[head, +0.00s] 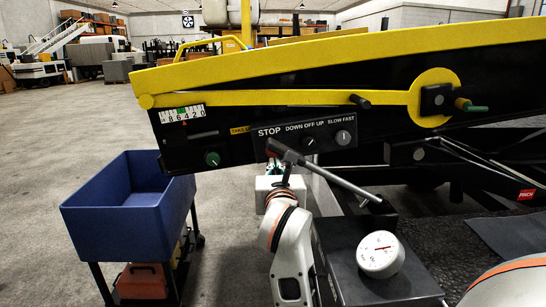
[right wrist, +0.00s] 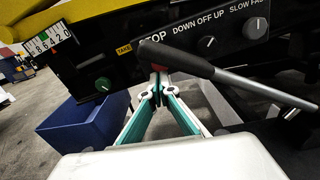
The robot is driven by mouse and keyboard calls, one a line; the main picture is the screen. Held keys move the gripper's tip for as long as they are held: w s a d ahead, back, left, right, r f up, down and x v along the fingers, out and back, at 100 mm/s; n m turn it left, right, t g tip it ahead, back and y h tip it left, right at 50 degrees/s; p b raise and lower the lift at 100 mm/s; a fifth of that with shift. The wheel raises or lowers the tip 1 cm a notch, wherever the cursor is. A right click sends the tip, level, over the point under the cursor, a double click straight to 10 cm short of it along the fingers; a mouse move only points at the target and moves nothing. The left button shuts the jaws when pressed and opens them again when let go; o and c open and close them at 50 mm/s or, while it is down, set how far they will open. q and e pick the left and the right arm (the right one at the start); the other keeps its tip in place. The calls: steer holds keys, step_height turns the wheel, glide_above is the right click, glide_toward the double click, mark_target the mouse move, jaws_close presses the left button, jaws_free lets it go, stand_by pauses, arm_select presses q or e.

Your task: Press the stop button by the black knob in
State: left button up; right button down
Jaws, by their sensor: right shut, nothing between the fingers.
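The black control panel (head: 230,150) carries a STOP label, with a black knob (head: 310,141) marked DOWN OFF UP to its right. Below STOP, a dark red part (right wrist: 160,68), apparently the stop button, shows just beyond my fingertips in the right wrist view. A lever with a black grip (right wrist: 185,60) and grey rod crosses in front and hides most of it. My right gripper (right wrist: 157,88) is shut and empty, its tips pointing at the panel just under the grip; I cannot tell whether they touch. In the head view it (head: 272,168) is partly hidden. My left gripper is not in view.
A grey speed knob (head: 343,137) sits right of the black knob, and a green knob (head: 212,158) sits left. A blue bin (head: 120,220) on a cart stands at left. A white dial (head: 380,254) sits on a dark box at right. Open floor lies further left.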

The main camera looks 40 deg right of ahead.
mark_target(273, 156)
steer(key=x, duration=0.7)
steer(key=shift+x, duration=0.95)
steer(key=shift+a, duration=0.15)
